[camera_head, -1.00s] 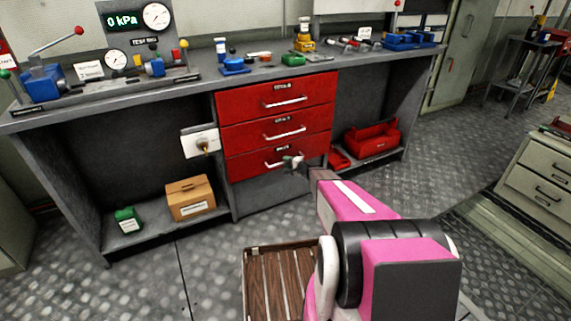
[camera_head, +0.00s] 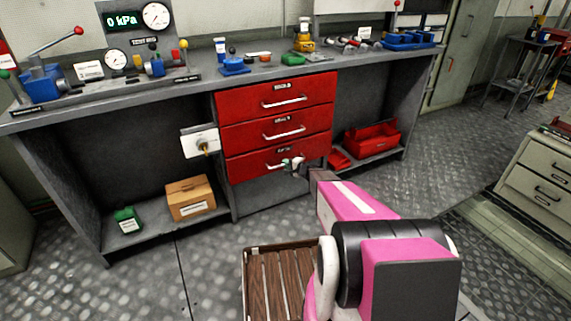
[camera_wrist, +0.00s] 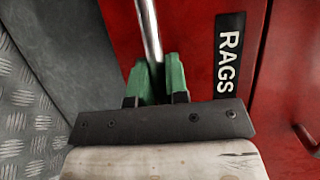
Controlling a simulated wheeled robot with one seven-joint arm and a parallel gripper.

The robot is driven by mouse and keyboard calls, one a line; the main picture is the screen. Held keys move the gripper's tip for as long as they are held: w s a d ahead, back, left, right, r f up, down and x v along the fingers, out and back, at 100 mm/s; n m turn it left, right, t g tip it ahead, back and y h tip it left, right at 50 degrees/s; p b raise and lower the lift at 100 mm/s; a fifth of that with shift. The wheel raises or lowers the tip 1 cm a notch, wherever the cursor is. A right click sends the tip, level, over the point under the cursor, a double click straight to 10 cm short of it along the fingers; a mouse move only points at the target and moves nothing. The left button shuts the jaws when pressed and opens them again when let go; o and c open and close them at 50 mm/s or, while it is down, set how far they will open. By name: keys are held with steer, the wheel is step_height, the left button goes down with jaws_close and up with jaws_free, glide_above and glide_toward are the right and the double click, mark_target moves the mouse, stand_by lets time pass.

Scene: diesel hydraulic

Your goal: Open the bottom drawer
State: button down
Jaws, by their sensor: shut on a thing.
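The bottom drawer (camera_head: 245,168) is the lowest of the red drawers in the grey workbench. Its label reads RAGS in the wrist view (camera_wrist: 229,55). Its bar handle (camera_wrist: 150,30) runs between the green fingertips of my gripper (camera_wrist: 159,82). My gripper (camera_head: 293,163) is shut on this handle, near its right part in the head view. The drawer front sits close to the front above it; I cannot tell for certain whether it stands out a little. Part of the handle is hidden by the fingers.
Two more red drawers (camera_head: 252,101) are above. A cardboard box (camera_head: 190,198) and a green can (camera_head: 127,220) stand on the left lower shelf, a red toolbox (camera_head: 372,138) on the right one. A wooden slatted pallet (camera_head: 275,285) lies on the floor in front.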

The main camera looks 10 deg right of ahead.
steer(key=s+d, duration=0.3)
steer(key=s, duration=0.8)
steer(key=s+d, duration=0.4)
steer(key=s, duration=0.8)
steer(key=shift+d, duration=0.2)
steer(key=shift+s, duration=0.1)
steer(key=c, duration=1.1)
jaws_free()
steer(key=shift+c, duration=0.2)
steer(key=v, duration=1)
steer(key=shift+s+d, duration=0.3)
